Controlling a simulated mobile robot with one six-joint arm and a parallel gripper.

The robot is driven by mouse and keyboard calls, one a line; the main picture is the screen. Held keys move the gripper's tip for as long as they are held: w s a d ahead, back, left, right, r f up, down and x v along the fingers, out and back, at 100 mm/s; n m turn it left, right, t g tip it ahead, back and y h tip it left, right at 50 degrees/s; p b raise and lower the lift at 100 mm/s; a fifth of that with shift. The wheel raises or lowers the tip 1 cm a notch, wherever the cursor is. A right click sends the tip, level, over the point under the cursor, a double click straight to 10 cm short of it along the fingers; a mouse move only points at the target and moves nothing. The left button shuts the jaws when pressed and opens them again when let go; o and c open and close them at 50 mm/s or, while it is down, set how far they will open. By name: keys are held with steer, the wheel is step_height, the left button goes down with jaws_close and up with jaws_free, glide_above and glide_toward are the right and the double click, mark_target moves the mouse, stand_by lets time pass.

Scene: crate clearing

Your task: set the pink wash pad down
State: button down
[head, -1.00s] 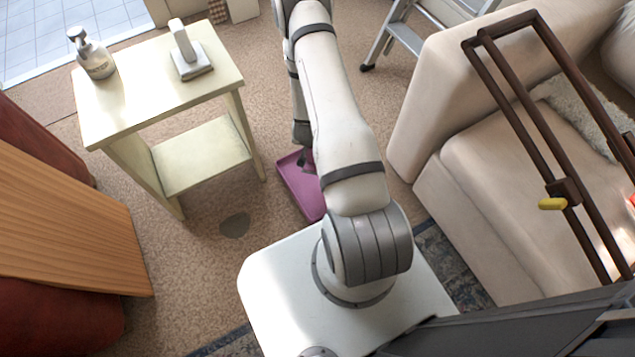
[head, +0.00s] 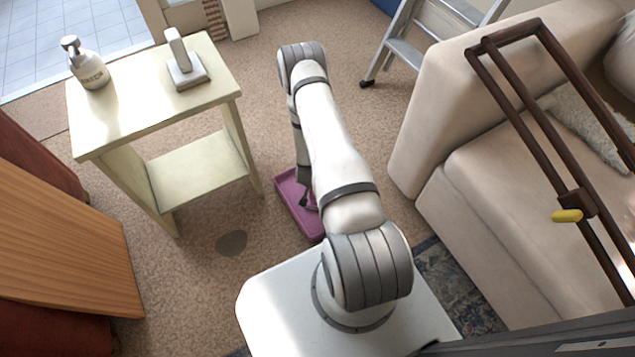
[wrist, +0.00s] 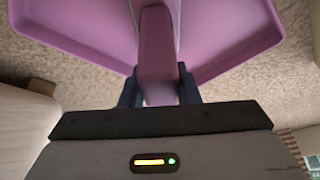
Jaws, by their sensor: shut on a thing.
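The pink wash pad (wrist: 157,55) is a mauve, narrow piece between my gripper's dark fingers in the wrist view. My gripper (wrist: 158,90) is shut on it. Beyond it lies a purple-pink shallow tray (wrist: 225,48) with raised edges. In the head view the tray (head: 287,195) rests on the carpet, right of the small table and partly behind my arm. My gripper (head: 306,199) is low over the tray there, and the pad is mostly hidden. I cannot tell whether the pad touches the tray floor.
A cream side table (head: 125,115) with a soap bottle (head: 89,66) and a white-grey object (head: 184,65) stands left. A beige sofa (head: 480,150) is on the right and a stepladder (head: 405,50) behind. Carpet around the dark floor spot (head: 231,243) is otherwise clear.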

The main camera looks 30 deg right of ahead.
steer(key=shift+r, duration=0.1)
steer(key=c, duration=1.1)
jaws_free()
